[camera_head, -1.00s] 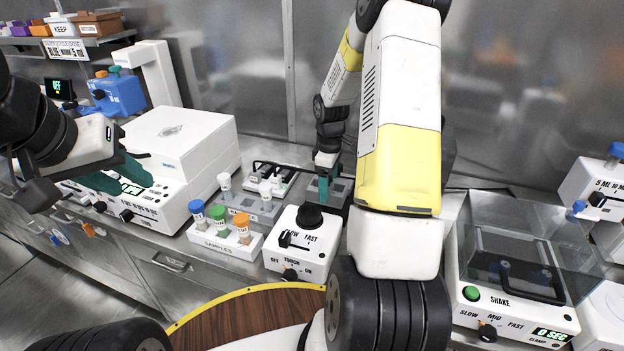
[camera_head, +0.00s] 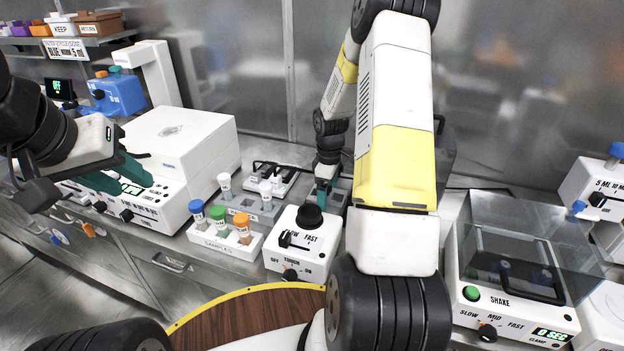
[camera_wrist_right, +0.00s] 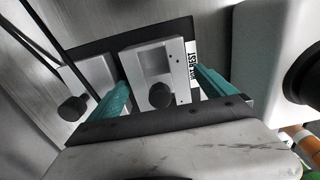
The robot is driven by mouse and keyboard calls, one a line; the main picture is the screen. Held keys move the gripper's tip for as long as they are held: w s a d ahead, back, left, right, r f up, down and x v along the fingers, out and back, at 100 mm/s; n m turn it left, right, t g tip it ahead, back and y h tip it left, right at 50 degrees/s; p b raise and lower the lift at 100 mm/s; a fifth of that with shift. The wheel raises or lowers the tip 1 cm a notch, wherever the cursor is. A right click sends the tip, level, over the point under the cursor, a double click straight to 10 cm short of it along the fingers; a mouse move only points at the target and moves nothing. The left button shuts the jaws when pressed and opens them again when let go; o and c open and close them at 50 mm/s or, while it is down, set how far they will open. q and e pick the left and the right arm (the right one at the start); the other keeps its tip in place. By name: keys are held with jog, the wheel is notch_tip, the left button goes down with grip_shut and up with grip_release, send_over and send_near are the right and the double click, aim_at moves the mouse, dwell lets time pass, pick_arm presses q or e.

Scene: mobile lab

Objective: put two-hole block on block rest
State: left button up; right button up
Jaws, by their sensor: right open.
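My right gripper (camera_head: 323,190) is low behind the dial box in the head view. In the right wrist view its teal fingers (camera_wrist_right: 161,80) are apart, on either side of a grey metal block (camera_wrist_right: 150,62) with a black knob (camera_wrist_right: 160,95). That block lies over a dark plate (camera_wrist_right: 95,43) beside a label (camera_wrist_right: 193,62) that reads as the block rest's. No holes show clearly, so I cannot tell whether it is the two-hole block. A second grey piece with a black knob (camera_wrist_right: 72,108) is to the left. My left gripper (camera_head: 133,180) is open and empty near the white machine.
The white dial box (camera_head: 302,243) stands close in front of my right gripper. A sample rack (camera_head: 222,241) with capped tubes and a grey tube holder (camera_head: 240,203) are to its left. A shaker (camera_head: 515,290) with a clear lid stands at the right.

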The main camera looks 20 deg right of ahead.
notch_tip(320, 180, up, 12)
jog(key=shift+f, duration=0.1)
jog(key=s+a+r+m+t, duration=0.25)
jog(key=s+a+r, duration=0.2)
jog(key=r, duration=0.35)
jog(key=s+a+r+m+t, duration=0.1)
jog(key=s+a+r+m, duration=0.2)
jog(key=s+r, duration=0.35)
jog(key=s+a+r+m+t+y, duration=0.1)
jog(key=s+a+r+m, duration=0.1)
jog(key=s, duration=0.4)
jog(key=s+a+r+m+t+y, duration=0.1)
jog(key=s+a+r+m, duration=0.1)
jog(key=s, duration=0.4)
jog(key=shift+a+r+t, duration=0.35)
jog(key=shift+a+r, duration=0.3)
